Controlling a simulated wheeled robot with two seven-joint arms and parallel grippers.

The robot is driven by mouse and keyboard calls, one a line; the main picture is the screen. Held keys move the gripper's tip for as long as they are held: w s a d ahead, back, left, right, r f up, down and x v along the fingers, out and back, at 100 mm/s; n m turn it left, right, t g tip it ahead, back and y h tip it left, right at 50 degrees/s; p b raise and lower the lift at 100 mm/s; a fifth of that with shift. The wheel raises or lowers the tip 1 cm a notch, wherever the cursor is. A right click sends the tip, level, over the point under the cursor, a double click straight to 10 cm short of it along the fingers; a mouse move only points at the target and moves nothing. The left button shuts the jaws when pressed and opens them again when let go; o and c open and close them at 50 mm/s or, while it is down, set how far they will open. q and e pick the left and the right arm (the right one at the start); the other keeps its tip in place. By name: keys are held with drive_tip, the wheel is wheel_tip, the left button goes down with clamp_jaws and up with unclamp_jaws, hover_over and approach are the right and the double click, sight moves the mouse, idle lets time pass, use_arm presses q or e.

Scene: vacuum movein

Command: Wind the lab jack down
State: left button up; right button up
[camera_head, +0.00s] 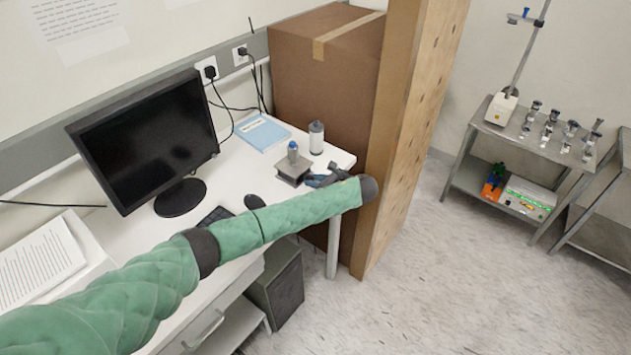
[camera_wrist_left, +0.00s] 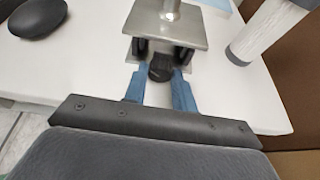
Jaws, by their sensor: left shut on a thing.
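The jack's grey top plate also shows in the left wrist view (camera_wrist_left: 165,30). My left gripper (camera_head: 325,181) reaches the jack from the desk's front edge. In the left wrist view its two blue fingers (camera_wrist_left: 160,78) are on either side of the jack's black knob (camera_wrist_left: 160,68) and are shut on it. The jack's lower parts are mostly hidden. My right gripper is not in view.
A white bottle with a dark cap (camera_head: 316,138) stands right of the jack. A blue book (camera_head: 262,133) lies behind it, and a black mouse (camera_head: 255,202) lies to the left.

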use_arm(q)
drive_tip(key=shift+s+f+n+t+h, duration=0.15)
drive_tip(key=shift+n+t+h, duration=0.15)
drive_tip(key=shift+n+h, duration=0.15)
drive_tip(key=shift+n, duration=0.35)
drive_tip(key=o, duration=1)
